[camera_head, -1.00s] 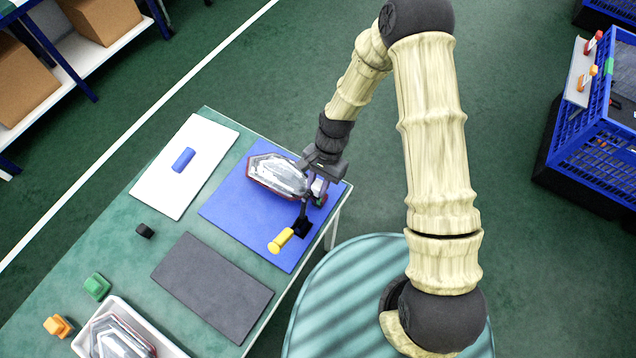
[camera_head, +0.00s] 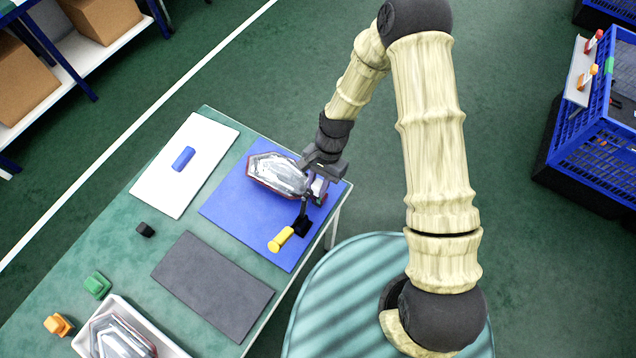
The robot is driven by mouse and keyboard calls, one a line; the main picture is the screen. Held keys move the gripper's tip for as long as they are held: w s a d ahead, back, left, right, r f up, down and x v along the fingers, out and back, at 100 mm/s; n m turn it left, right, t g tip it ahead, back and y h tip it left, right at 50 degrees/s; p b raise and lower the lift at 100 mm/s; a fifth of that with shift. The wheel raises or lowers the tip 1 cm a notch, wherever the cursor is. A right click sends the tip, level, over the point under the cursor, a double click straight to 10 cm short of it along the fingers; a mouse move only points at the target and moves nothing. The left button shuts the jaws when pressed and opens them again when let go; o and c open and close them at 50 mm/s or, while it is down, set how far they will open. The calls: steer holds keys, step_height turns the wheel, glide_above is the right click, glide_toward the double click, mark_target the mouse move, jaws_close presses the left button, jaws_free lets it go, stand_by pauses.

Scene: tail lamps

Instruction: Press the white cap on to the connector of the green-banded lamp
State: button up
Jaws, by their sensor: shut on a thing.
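A lamp with a clear lens and red edge (camera_head: 277,174) lies on the blue mat (camera_head: 235,215). A small green and dark red part shows at its right end, just below my gripper; I cannot make out the band or connector clearly. My gripper (camera_head: 319,184) is shut on a small whitish piece, which looks like the white cap (camera_head: 318,187), at the lamp's right end. The fingers hide most of it, and I cannot tell whether it touches the connector. A yellow-handled clamp (camera_head: 282,240) stands on the mat just below the lamp.
A white sheet with a blue cylinder (camera_head: 183,159) and a bare dark grey mat (camera_head: 213,288) lie on the table. A blue crate (camera_head: 590,150) stands right.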

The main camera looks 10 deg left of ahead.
steer(key=shift+f, duration=0.1)
stand_by(0.4)
stand_by(0.3)
steer(key=o, duration=1.1)
steer(key=b+v, duration=0.1)
steer(key=v, duration=1.6)
steer(key=shift+r+b, duration=0.2)
steer(key=shift+b, duration=0.15)
